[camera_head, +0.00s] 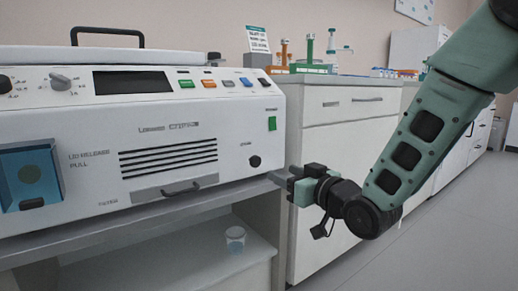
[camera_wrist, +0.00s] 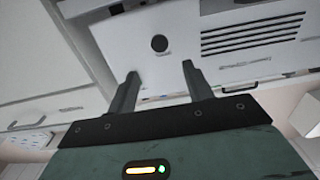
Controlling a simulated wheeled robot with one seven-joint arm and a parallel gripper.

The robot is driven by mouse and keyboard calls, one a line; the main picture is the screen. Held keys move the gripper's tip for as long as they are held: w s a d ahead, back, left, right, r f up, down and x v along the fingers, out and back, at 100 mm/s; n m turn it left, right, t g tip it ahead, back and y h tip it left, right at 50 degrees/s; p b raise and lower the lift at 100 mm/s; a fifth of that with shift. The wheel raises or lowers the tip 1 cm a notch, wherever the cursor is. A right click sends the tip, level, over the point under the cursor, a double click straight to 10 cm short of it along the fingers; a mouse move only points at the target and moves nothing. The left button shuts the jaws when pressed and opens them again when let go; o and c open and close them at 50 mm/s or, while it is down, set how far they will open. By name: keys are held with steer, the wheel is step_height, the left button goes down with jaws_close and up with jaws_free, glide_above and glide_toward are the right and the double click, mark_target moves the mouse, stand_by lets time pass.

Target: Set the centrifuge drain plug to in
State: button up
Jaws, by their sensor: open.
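The white centrifuge (camera_head: 100,140) stands on a grey bench at the left in the head view. Its drain plug is a small round black knob (camera_head: 255,161) low on the right of the front panel, under a small label. In the wrist view the plug (camera_wrist: 159,43) shows as a dark disc beyond the fingertips, about midway between them. My gripper (camera_head: 281,176) is open and empty, to the right of and a little below the plug in the head view. In the wrist view my gripper (camera_wrist: 160,70) has its two fingers apart, with a gap to the plug. How far the plug sticks out cannot be told.
A filter drawer handle (camera_head: 180,190) and vent slots (camera_head: 168,157) lie left of the plug. A white cabinet (camera_head: 340,130) stands close behind my gripper at the right. A small jar (camera_head: 235,239) sits on the shelf below. Open floor lies at the lower right.

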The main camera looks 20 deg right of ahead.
mark_target(257, 161)
steer(key=p+x, duration=0.1)
steer(key=x, duration=0.9)
steer(key=shift+w+f, duration=0.1)
steer(key=shift+f, duration=0.05)
steer(key=shift+w+a, duration=0.2)
steer(key=shift+w, duration=0.4)
jaws_close()
